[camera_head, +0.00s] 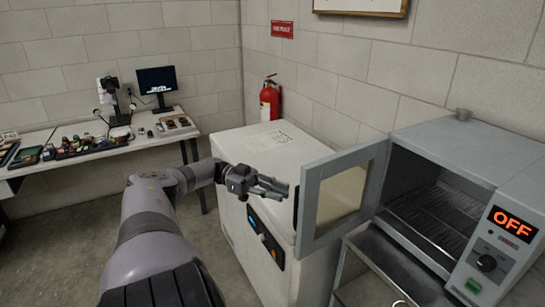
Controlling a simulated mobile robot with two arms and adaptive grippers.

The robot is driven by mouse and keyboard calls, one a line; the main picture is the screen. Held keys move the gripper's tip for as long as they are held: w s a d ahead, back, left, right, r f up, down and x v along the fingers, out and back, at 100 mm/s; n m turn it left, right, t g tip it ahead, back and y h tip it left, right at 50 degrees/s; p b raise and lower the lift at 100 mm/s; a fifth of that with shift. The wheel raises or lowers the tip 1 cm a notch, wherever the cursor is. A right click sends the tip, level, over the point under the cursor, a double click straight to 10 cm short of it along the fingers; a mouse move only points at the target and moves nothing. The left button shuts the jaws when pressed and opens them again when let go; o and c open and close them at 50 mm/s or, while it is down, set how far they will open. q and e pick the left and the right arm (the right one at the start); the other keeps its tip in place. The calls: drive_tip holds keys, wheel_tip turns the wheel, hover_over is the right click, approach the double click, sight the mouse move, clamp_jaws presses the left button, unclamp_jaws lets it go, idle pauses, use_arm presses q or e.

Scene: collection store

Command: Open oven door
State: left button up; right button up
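The oven (465,150) is a grey metal box at the right, with a wire rack inside and a control panel reading OFF. Its framed glass door (309,205) stands swung wide open to the left, so the chamber shows. My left gripper (274,188) is to the left of the door, over the white cabinet. Its fingers look apart with nothing between them, and a gap shows between them and the door. My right gripper is not in view.
A white cabinet (235,151) with a small blue display stands left of the oven door. A red fire extinguisher (270,101) is by the wall behind it. A white table (150,138) at the left holds a monitor, a microscope-like device and small items.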

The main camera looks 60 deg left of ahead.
use_arm(q)
drive_tip(key=shift+s+a, duration=0.35)
drive_tip(key=shift+a, duration=0.25)
drive_tip(key=w+d+f+n+t+y, duration=0.25)
drive_tip(key=f+n+y, duration=0.2)
drive_tip(key=f, duration=1.05)
drive_tip(key=w+d+f+n+t+y, duration=0.1)
drive_tip(key=w+f+n+t+y, duration=0.35)
drive_tip(key=f, duration=1.05)
drive_tip(key=s+d+f+g+y, duration=0.3)
drive_tip(key=s+f+y, duration=0.25)
drive_tip(key=f, duration=0.55)
drive_tip(key=s+d+f+n+g+y, duration=0.1)
drive_tip(key=s+d+f+g, duration=0.2)
drive_tip(key=s+d+f, duration=0.5)
drive_tip(key=s+d+f+g+y, duration=0.1)
drive_tip(key=s+d+f+g, duration=0.2)
drive_tip(key=s+d+f, duration=0.45)
drive_tip(key=s+d+f+g+h, duration=0.1)
drive_tip(key=s+d+f+g, duration=0.5)
drive_tip(key=s+d, duration=0.7)
wheel_tip(320, 180, down, 2)
drive_tip(key=shift+s+d+f+m, duration=0.15)
drive_tip(key=shift+s+d+m, duration=0.2)
drive_tip(key=shift+s, duration=0.65)
